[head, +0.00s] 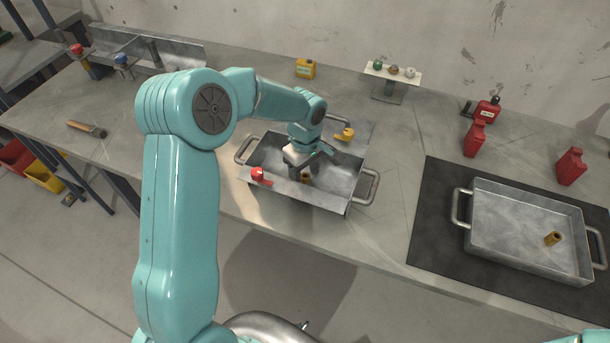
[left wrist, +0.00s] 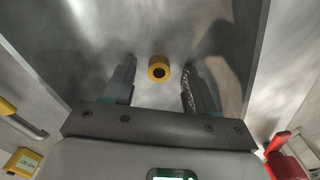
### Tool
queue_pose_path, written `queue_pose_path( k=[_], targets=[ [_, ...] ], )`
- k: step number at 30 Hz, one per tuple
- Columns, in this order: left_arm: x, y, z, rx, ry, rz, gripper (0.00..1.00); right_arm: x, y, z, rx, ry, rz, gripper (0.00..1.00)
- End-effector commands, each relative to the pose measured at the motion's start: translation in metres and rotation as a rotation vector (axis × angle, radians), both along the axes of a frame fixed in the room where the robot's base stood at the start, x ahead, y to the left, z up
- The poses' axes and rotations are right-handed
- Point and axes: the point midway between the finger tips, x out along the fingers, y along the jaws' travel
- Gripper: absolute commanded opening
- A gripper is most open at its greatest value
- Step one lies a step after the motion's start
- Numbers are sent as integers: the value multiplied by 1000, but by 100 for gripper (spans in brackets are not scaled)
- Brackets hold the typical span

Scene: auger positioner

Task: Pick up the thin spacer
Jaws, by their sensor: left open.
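A small brass-yellow spacer (head: 306,177) with a dark bore is in the left metal tray (head: 335,206). In the left wrist view the spacer (left wrist: 158,68) shows end-on as a ring, between and a little beyond my fingertips. My left gripper (head: 308,172) reaches down into this tray, open, with clear gaps between the spacer and both fingers. In the left wrist view the left gripper (left wrist: 158,88) holds nothing. Another brass-coloured hollow cylinder (head: 552,239) is in the right tray (head: 500,252). My right gripper is out of view.
The left tray has raised walls and side handles; a red-handled item (head: 260,175) and a yellow one (head: 345,134) are at its edges. Red bottles (head: 474,139), a small stand (head: 390,82) and a yellow box (head: 305,68) stand behind. The right tray is on a dark mat (head: 428,240).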

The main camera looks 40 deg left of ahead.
Motion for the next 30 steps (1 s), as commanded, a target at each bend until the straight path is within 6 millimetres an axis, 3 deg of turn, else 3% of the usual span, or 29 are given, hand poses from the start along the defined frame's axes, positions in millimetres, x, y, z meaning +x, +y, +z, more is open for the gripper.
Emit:
queue_pose_path(
  k=[8, 13, 23, 30],
  targets=[
    [0, 0, -5, 1, -1, 0, 57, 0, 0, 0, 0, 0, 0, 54],
    [0, 0, -4, 1, -1, 0, 1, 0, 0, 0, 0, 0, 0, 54],
    [1, 0, -3, 1, -2, 0, 0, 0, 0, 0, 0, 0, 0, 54],
    [2, 0, 23, 2, -7, -1, 0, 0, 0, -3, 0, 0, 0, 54]
  ],
)
